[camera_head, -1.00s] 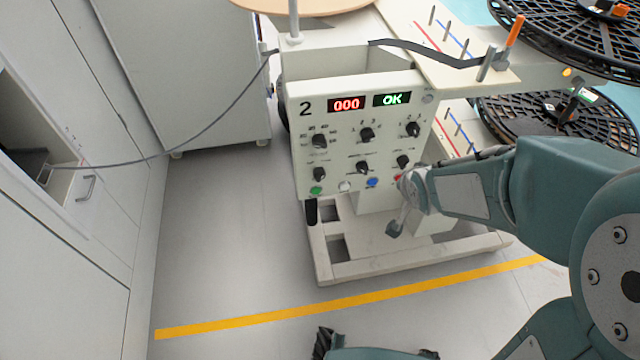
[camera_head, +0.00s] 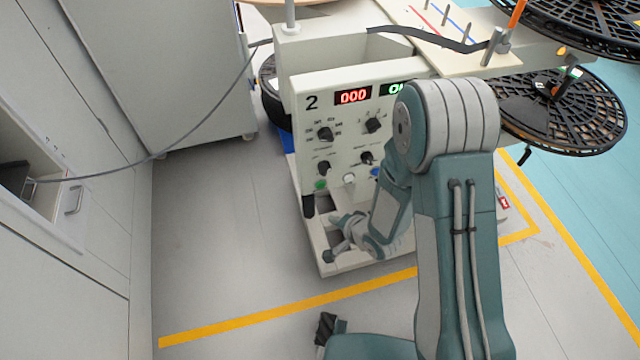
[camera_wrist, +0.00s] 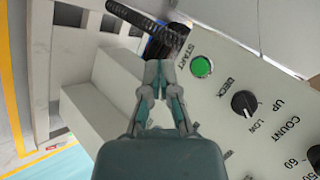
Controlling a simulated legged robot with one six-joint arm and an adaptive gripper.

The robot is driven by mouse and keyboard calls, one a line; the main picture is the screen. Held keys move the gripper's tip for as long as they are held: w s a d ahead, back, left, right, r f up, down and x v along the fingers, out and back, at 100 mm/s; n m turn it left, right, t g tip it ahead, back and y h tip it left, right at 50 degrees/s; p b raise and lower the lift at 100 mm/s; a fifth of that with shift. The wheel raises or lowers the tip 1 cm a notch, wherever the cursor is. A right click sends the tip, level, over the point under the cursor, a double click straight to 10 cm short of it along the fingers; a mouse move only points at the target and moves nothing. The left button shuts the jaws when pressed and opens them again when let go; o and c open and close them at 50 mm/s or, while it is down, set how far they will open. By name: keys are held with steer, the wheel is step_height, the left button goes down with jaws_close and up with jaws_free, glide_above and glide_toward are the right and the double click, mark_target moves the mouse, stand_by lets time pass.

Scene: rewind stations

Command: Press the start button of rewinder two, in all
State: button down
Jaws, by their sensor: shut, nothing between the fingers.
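Rewinder two is the cream panel (camera_head: 296,130) marked "2", with a red "000" display (camera_head: 353,96) and a partly hidden green display (camera_head: 391,88). Its round green start button (camera_head: 320,184) is at the panel's lower left. The wrist view shows that green button (camera_wrist: 201,66) beside the word START. My gripper (camera_head: 335,238) is below and slightly right of the button in the head view. In the wrist view my gripper (camera_wrist: 160,68) is shut and empty, its tips just left of the button in the picture. Whether they touch the panel cannot be told.
A white button (camera_head: 348,179) and a blue button (camera_head: 375,172) sit right of the green one. Black knobs (camera_head: 325,134) are above. A dark ribbed part (camera_wrist: 150,32) is near my fingertips. My arm covers the panel's right side. Open floor (camera_head: 215,240) lies left.

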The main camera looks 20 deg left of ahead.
mark_target(321, 185)
steer(key=w+a, duration=0.4)
steer(key=w, duration=0.3)
steer(key=shift+w+a, duration=0.15)
steer(key=shift+a, duration=0.1)
stand_by(0.5)
steer(key=shift+f, duration=0.1)
steer(key=shift+w, duration=0.1)
stand_by(1.1)
steer(key=shift+w+a, duration=0.15)
steer(key=shift+w, duration=0.05)
